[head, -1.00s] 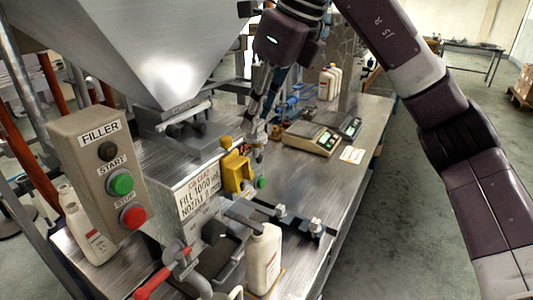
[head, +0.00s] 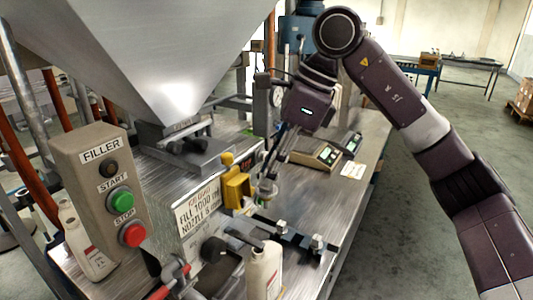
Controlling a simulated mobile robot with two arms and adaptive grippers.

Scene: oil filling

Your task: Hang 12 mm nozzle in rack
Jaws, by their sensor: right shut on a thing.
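My right gripper (head: 270,176) comes down from the top right and is shut on a small metallic nozzle (head: 266,189), which is partly hidden by the fingers. Its size marking cannot be read. The held nozzle is beside the yellow part of the filler and beyond the rack. The rack (head: 297,236) is a dark bar along the front side of the steel bench. Two silver nozzles (head: 281,226) (head: 316,241) sit on it, apart from each other. My left gripper is not in view.
The filler's control box (head: 102,190) and hopper (head: 150,60) fill the left. A white bottle (head: 264,272) stands close in front of the rack. Scales (head: 316,157) stand behind on the bench (head: 335,195). The bench right of the rack is clear.

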